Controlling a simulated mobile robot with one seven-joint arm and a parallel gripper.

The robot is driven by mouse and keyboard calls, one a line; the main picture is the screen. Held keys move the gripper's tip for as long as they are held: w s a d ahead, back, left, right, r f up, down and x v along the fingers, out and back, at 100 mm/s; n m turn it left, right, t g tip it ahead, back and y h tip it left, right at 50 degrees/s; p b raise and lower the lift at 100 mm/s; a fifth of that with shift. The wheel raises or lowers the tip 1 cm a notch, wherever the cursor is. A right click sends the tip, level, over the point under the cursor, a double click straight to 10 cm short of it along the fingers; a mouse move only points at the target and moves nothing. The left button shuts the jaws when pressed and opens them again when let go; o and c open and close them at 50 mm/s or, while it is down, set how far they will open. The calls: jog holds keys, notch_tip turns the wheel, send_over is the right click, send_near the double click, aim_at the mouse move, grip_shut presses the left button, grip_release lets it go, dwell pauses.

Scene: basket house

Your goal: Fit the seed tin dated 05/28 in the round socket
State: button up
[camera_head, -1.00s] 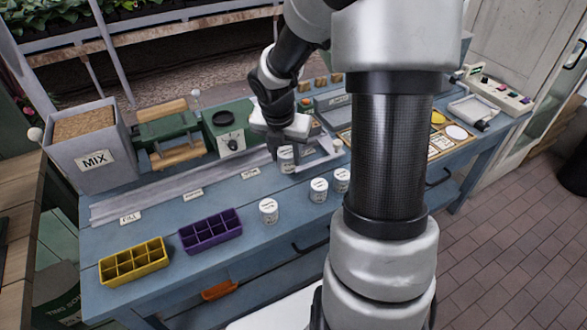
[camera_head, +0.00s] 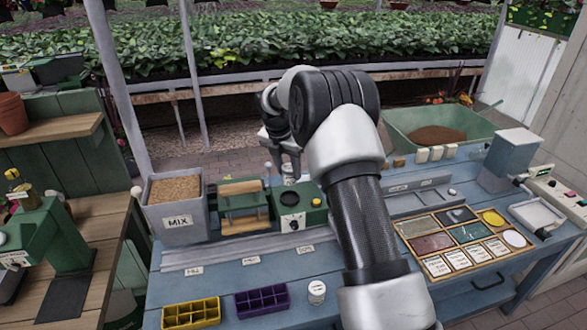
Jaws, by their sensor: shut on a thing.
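My gripper (camera_head: 283,152) points down above the back of the blue bench, behind the green box. It is shut on a small white tin (camera_head: 288,172), partly hidden by the fingers; its date cannot be read. The green box (camera_head: 297,213) has a dark round spot (camera_head: 290,198) on top, below the held tin in the picture. I cannot tell for certain that this is the round socket, nor how high the tin is above it. Another white tin (camera_head: 317,291) stands upright at the bench's front; its label is too small to read.
A grey MIX bin (camera_head: 178,223) and a green-and-wood device (camera_head: 243,207) stand left of the green box. Yellow (camera_head: 191,314) and purple (camera_head: 262,301) trays lie at the front. A board of coloured panels (camera_head: 463,242) lies right. My arm hides the bench's middle.

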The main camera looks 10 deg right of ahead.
aim_at(289, 184)
jog(key=shift+f+b, duration=1)
jog(key=shift+f, duration=2.05)
jog(key=shift+f+b, duration=0.35)
jog(key=shift+f, duration=0.4)
jog(key=o, duration=1.1)
jog(key=shift+o, duration=0.7)
jog(key=o, duration=0.4)
jog(key=shift+r, duration=0.15)
